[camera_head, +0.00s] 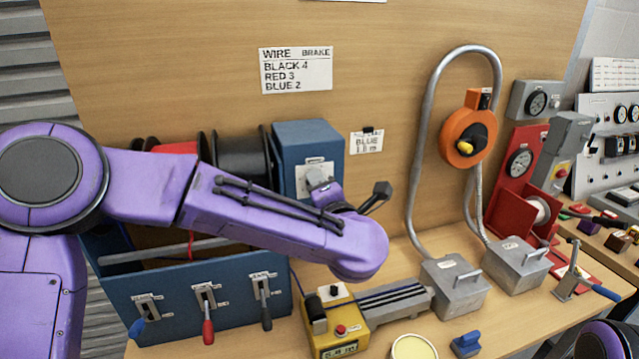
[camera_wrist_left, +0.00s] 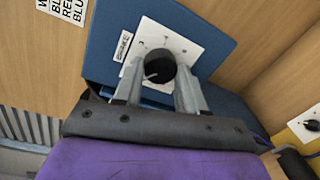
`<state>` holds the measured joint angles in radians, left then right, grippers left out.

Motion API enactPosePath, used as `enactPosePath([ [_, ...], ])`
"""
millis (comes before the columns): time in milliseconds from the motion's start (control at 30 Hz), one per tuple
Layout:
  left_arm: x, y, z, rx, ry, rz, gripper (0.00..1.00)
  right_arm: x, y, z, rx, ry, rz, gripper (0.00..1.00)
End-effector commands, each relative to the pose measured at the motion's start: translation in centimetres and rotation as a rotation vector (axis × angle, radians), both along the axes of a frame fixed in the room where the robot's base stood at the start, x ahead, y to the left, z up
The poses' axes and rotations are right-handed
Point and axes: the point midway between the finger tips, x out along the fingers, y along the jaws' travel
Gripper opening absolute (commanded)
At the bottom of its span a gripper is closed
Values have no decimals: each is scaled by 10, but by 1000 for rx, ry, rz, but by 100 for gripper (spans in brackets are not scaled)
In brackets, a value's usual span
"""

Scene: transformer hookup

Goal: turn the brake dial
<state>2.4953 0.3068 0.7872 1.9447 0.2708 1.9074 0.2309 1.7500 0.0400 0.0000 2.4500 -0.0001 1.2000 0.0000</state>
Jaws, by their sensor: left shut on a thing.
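The brake dial is a black round knob (camera_wrist_left: 160,65) on a white plate (camera_wrist_left: 190,49), fixed to the face of a blue box (camera_head: 305,139). In the left wrist view, the two grey fingers of my left gripper (camera_wrist_left: 158,76) are shut on the knob, one on each side. A light pointer mark shows on the knob, but its number cannot be read. In the head view, my left gripper (camera_head: 320,183) is at the white plate and hides the knob. A card (camera_head: 296,70) reads WIRE BRAKE, BLACK 4, RED 3, BLUE 2. My right gripper is not in view.
A blue rack (camera_head: 200,309) with several levers stands below my left arm. A yellow meter box (camera_head: 336,322) is on the bench. An orange wheel (camera_head: 467,133) hangs by a bent grey pipe.

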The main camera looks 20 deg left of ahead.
Motion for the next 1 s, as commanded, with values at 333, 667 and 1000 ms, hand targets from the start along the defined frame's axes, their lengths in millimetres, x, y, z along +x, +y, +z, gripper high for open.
enactPosePath([
  [333, 0, 0, 3, 230, 156, 1, 10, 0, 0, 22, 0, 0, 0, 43],
  [667, 0, 0, 1, 348, 237, 2, 10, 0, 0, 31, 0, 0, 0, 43],
  [1000, 1, 0, 1, 378, 256, 1, 10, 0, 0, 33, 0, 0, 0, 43],
])
